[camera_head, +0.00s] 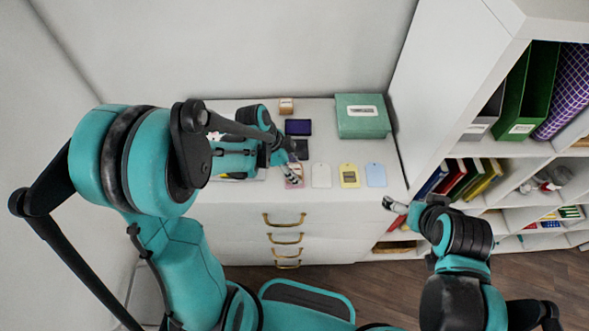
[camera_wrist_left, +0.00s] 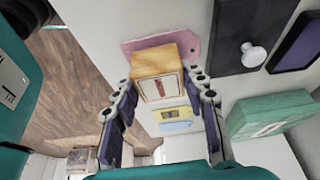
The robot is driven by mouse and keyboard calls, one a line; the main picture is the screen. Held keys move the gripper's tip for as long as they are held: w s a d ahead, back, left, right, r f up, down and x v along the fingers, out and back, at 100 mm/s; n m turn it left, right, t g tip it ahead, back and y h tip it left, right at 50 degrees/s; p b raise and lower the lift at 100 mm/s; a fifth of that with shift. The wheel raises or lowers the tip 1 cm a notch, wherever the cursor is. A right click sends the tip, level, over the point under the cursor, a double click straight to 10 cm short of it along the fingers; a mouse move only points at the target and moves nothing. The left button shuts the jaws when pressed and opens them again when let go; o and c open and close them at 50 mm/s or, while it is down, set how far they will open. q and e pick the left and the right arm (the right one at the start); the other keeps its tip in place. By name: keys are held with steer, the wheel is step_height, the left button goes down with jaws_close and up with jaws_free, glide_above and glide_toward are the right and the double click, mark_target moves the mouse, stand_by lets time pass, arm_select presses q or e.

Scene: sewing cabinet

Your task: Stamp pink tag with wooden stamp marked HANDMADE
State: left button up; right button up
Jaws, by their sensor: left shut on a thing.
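My left gripper (camera_head: 289,170) is shut on a light wooden block stamp (camera_wrist_left: 162,72). In the left wrist view the stamp sits between the fingers (camera_wrist_left: 160,85), and its labelled side faces the camera; the lettering is too small to read. The pink tag (camera_wrist_left: 187,40) lies on the cabinet top, partly hidden behind the stamp. In the head view the pink tag (camera_head: 297,182) shows beside the fingertips. I cannot tell whether the stamp touches the tag. My right gripper (camera_head: 393,206) is in front of the cabinet's right side, apart from the tags; its opening is unclear.
A white tag (camera_head: 321,176), a yellow tag with a dark mark (camera_head: 349,176) and a blue tag (camera_head: 376,175) lie rightward in a row. Behind are a purple ink pad (camera_head: 298,127), a dark knobbed lid (camera_wrist_left: 232,45), another wooden block (camera_head: 286,105) and a green box (camera_head: 362,117).

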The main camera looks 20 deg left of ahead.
arm_select(q)
steer(key=shift+f+b, duration=0.3)
steer(key=shift+f, duration=0.05)
stand_by(0.4)
steer(key=shift+r, duration=0.1)
stand_by(0.4)
steer(key=shift+r+p, duration=2.7)
steer(key=shift+r, duration=0.8)
